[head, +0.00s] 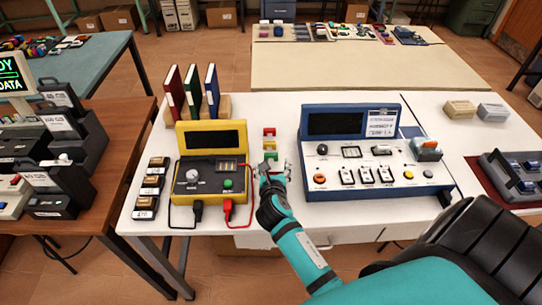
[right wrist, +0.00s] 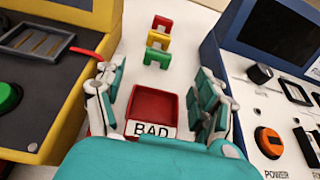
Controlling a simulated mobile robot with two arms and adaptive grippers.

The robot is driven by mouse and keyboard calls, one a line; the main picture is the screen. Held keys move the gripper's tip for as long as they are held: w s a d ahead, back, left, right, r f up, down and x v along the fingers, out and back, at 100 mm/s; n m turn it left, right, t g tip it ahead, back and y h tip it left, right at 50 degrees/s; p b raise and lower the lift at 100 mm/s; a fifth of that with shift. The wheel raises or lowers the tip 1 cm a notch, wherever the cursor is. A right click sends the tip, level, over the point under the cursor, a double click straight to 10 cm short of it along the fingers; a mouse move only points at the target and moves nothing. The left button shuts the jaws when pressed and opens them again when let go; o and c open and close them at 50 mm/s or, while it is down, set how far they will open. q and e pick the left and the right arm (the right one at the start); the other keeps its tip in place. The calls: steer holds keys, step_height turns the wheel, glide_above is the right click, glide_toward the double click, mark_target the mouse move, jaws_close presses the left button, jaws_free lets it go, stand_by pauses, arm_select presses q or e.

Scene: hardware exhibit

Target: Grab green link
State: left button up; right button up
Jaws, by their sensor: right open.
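The green link (head: 269,155) is a small bridge-shaped piece on the white table, the nearest in a short row with a yellow link (head: 269,144) and a red link (head: 269,132) behind it. In the right wrist view the green link (right wrist: 157,57) stands ahead of the fingers, centred between them and apart from them. My right gripper (head: 273,168) is open and empty. In the right wrist view its fingers (right wrist: 157,82) are spread on either side of a red tray labelled BAD (right wrist: 153,102). My left gripper is not in view.
A yellow tester (head: 211,138) with black and red leads stands left of the links. A blue-and-white control panel (head: 350,123) stands to their right. Colored binders (head: 191,91) stand behind the tester. The table behind the links is clear.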

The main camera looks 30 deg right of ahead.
mark_target(271, 155)
steer(key=x, duration=0.9)
steer(key=shift+a, duration=0.1)
steer(key=shift+s, duration=0.1)
steer(key=shift+c, duration=0.4)
steer(key=c, duration=1)
steer(key=shift+o, duration=0.2)
steer(key=shift+r, duration=0.15)
